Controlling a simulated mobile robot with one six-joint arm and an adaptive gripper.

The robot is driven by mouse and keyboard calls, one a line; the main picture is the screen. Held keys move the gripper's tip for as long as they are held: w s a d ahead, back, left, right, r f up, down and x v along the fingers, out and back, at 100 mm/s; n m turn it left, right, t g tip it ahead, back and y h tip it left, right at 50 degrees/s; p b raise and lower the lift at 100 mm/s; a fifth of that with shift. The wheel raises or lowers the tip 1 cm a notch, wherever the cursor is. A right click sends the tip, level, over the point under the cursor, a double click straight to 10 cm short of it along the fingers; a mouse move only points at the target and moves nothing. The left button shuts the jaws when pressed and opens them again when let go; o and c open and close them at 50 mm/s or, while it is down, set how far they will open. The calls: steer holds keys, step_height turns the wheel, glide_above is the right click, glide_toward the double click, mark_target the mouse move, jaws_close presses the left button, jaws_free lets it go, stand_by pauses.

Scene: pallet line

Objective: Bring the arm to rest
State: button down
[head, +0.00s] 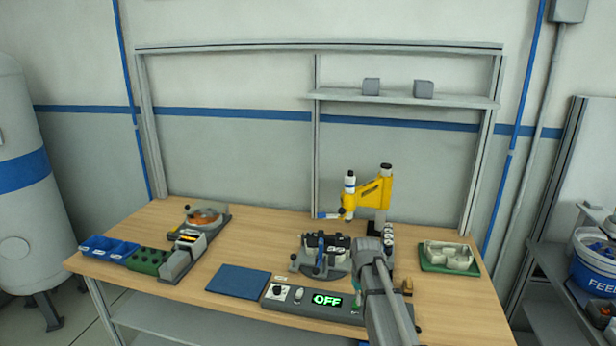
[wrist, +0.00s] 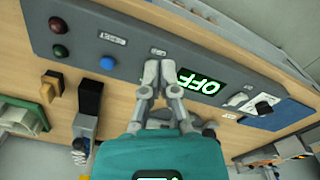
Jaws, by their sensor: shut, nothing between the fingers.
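My arm reaches over the front right of the wooden workbench (head: 150,222) in the head view. My gripper (wrist: 159,66) is shut and empty in the wrist view. Its fingertips are close to the grey control panel (wrist: 130,48), beside the lit green OFF display (wrist: 199,82). I cannot tell whether they touch the panel. In the head view the arm hides most of the gripper and the right part of the panel; the OFF display (head: 327,300) shows to the left of the arm.
A yellow press (head: 372,192) and a clamp fixture (head: 322,258) stand behind the panel. A blue mat (head: 238,281) lies left of it. Blue bins (head: 108,248) and a green block (head: 148,261) are at the left. A green tray (head: 449,264) is at the right.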

steer(key=s+m, duration=0.2)
steer(key=s, duration=1.7)
steer(key=shift+s+a, duration=0.15)
steer(key=shift+a, duration=0.2)
